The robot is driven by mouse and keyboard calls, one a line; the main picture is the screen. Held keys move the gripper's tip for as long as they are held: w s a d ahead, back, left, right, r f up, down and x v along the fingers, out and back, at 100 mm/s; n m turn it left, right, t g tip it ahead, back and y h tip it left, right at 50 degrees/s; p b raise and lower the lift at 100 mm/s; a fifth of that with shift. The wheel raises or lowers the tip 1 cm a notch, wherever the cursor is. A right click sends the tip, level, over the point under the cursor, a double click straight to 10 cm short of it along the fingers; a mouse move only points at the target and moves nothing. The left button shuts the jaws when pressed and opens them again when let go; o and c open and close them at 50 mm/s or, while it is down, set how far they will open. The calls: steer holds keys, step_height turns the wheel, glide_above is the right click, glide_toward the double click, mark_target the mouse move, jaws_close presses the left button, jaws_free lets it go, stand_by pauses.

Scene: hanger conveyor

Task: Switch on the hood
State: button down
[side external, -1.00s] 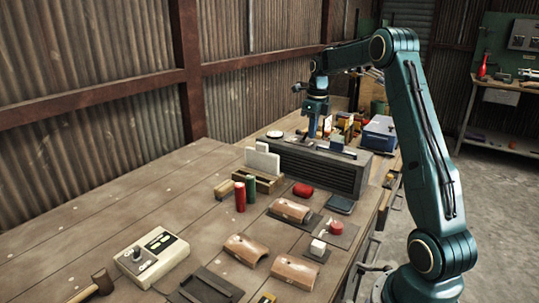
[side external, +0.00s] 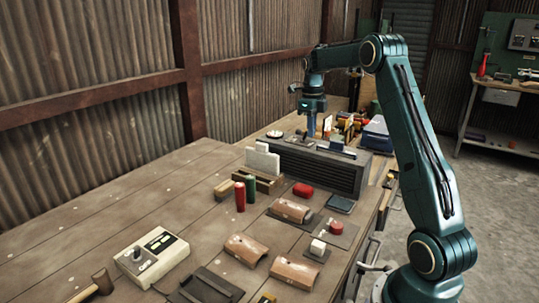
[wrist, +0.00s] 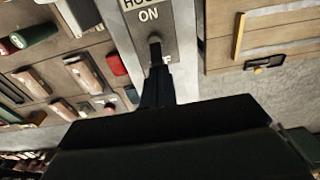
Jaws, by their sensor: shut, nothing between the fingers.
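The hood is a long dark grey box (side external: 318,172) with a slatted front, standing on the bench in the side view. In the wrist view its light grey top (wrist: 183,30) carries a label (wrist: 148,10) reading "HOO…" and "ON", with part of an "F" beside my fingers. A small dark switch lever (wrist: 155,42) sticks up just below "ON". My gripper (side external: 311,134) points down over the hood's top, its fingers shut and empty. In the wrist view my fingertips (wrist: 158,70) overlap the lever's lower end. I cannot tell whether they touch it, and the switch's base is partly hidden.
White plates (side external: 262,161) stand in a rack left of the hood. A blue box (side external: 377,136) stands behind. The bench's left side is mostly clear.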

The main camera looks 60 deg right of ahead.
steer(key=shift+w+r, duration=0.1)
steer(key=shift+w, duration=0.05)
steer(key=shift+w+r, duration=0.2)
steer(key=shift+w, duration=0.55)
steer(key=shift+r, duration=0.15)
steer(key=shift+r, duration=0.65)
